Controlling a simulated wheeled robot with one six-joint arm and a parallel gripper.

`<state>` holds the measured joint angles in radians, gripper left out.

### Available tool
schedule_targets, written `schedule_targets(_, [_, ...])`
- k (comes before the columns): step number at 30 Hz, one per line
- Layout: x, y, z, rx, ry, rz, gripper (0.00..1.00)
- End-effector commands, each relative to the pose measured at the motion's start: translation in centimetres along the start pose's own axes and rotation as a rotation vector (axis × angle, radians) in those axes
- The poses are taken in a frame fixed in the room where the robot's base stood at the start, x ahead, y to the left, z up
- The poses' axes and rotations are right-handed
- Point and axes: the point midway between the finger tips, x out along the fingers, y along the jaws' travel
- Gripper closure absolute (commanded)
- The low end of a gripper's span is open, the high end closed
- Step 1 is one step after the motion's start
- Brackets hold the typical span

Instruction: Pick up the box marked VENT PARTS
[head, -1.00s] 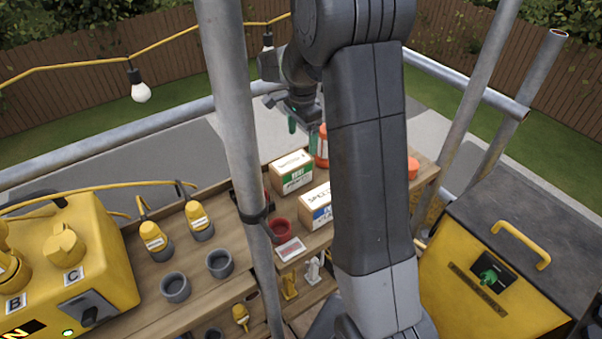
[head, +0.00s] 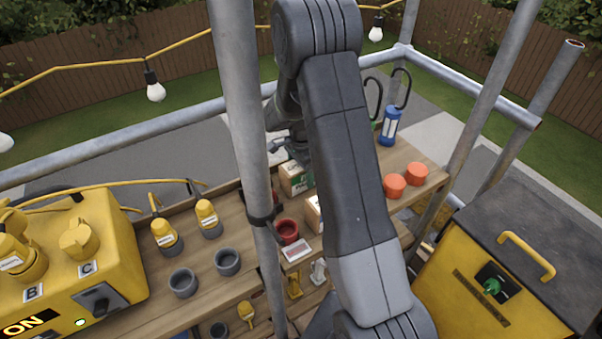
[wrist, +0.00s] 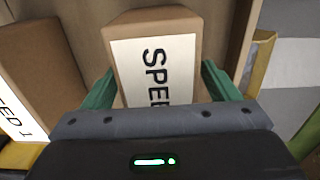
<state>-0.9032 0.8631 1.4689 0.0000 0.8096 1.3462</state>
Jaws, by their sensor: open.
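In the wrist view a brown cardboard box (wrist: 180,22) with a white label reading "SPEE…" lies between the fingers of my gripper (wrist: 158,85). My gripper is open, with one green finger on each side of this box; I cannot tell whether they touch it. A second box (wrist: 35,65), its label ending in "ED 1", is at the left. No lettering reading VENT PARTS is legible.
A scaffold pole (head: 243,110) stands just left of my arm. A red cup (head: 287,231), orange pots (head: 395,186) and a blue lantern (head: 389,127) are around the boxes. A yellow control unit (head: 115,240) is left; a yellow chest (head: 480,285) is right.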

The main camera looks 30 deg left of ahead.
Motion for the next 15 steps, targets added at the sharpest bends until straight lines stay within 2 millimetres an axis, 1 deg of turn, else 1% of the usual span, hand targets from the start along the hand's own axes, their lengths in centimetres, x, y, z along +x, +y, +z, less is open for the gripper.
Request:
schedule_targets(7, [0.27, 0.00, 0.01, 0.000, 0.000, 0.000, 0.18])
schedule_targets(8, [0.27, 0.00, 0.01, 0.000, 0.000, 0.000, 0.20])
schedule_targets(9, [0.26, 0.00, 0.01, 0.000, 0.000, 0.000, 0.28])
schedule_targets(14, [0.25, -0.01, 0.01, 0.000, 0.000, 0.000, 0.59])
schedule_targets(15, [0.25, -0.01, 0.01, 0.000, 0.000, 0.000, 0.67])
